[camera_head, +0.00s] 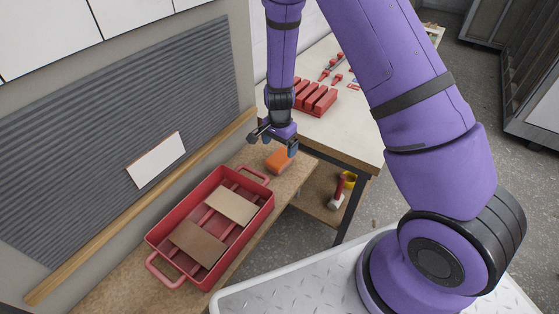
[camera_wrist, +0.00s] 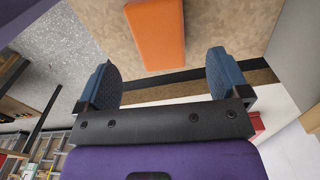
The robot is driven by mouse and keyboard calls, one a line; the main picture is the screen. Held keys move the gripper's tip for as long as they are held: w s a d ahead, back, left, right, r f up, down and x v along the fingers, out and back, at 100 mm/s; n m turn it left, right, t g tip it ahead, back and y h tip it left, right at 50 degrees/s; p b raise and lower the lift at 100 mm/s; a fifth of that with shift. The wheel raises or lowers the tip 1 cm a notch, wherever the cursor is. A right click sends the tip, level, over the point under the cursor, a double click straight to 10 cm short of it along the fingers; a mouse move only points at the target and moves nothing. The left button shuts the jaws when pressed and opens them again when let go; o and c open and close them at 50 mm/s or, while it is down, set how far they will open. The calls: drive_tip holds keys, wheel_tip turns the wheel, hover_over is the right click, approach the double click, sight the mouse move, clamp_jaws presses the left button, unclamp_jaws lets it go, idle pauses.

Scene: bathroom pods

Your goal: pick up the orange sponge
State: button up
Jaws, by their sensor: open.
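The orange sponge (camera_head: 278,159) lies on the brown worktop, just beyond the red tray's far end. In the wrist view the sponge (camera_wrist: 156,33) is at the top, a plain orange block, ahead of and between the spread fingers. My gripper (camera_head: 273,142) is above and close to the sponge in the head view, fingers apart. In the wrist view my gripper (camera_wrist: 160,80) is open with nothing between its fingers. The sponge is apart from both fingers in the wrist view.
A red tray (camera_head: 158,228) with two flat boards stands on the worktop (camera_head: 110,291) nearby. A ribbed grey wall panel (camera_head: 80,150) borders the left. A pale table (camera_head: 350,135) holds red blocks (camera_head: 316,97) behind. A red-and-white tool (camera_head: 339,193) sits on a lower shelf.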

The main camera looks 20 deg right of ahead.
sight(279, 157)
drive_tip(key=shift+s+a+f, duration=0.1)
drive_tip(key=shift+f, duration=3)
drive_tip(key=c, duration=1)
